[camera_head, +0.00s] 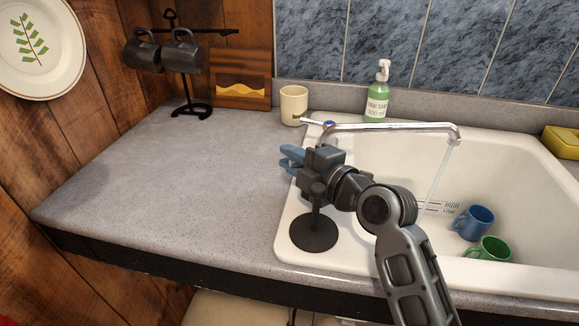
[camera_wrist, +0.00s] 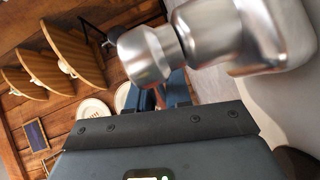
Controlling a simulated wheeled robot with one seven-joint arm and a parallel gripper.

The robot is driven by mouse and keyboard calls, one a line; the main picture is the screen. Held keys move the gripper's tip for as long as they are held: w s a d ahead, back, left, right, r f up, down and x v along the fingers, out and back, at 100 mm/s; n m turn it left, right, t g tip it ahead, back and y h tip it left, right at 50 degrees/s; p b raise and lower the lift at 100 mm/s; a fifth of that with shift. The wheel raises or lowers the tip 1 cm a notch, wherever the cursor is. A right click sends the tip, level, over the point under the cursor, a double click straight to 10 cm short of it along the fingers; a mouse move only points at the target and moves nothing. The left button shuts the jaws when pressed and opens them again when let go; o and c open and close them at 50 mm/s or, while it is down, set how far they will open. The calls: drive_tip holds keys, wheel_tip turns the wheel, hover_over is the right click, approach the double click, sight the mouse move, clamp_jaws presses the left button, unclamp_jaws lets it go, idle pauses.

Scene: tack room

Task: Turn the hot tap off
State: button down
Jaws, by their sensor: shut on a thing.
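The chrome tap spout (camera_head: 400,128) reaches right over the white sink (camera_head: 540,160), and a thin stream of water (camera_head: 440,172) falls from its end. A tap handle with a blue cap (camera_head: 328,125) shows behind my gripper. My gripper (camera_head: 290,156) is at the sink's left rim, its blue fingers pointing left. In the wrist view, the shiny metal tap body (camera_wrist: 150,55) is close in front of the blue fingers (camera_wrist: 170,92). A small red mark shows between them. The fingers are shut on the hot tap's handle, which is mostly hidden.
A soap bottle (camera_head: 377,95) and a cream mug (camera_head: 293,105) stand behind the tap. A blue mug (camera_head: 474,222) and a green mug (camera_head: 490,248) lie in the sink. Dark mugs (camera_head: 182,55) hang on a stand at the back left. The left counter (camera_head: 170,185) is clear.

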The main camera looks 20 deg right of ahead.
drive_tip(key=shift+f, duration=0.1)
drive_tip(key=c, duration=1.1)
unclamp_jaws()
drive_tip(key=shift+c, duration=0.2)
drive_tip(key=shift+r, duration=0.2)
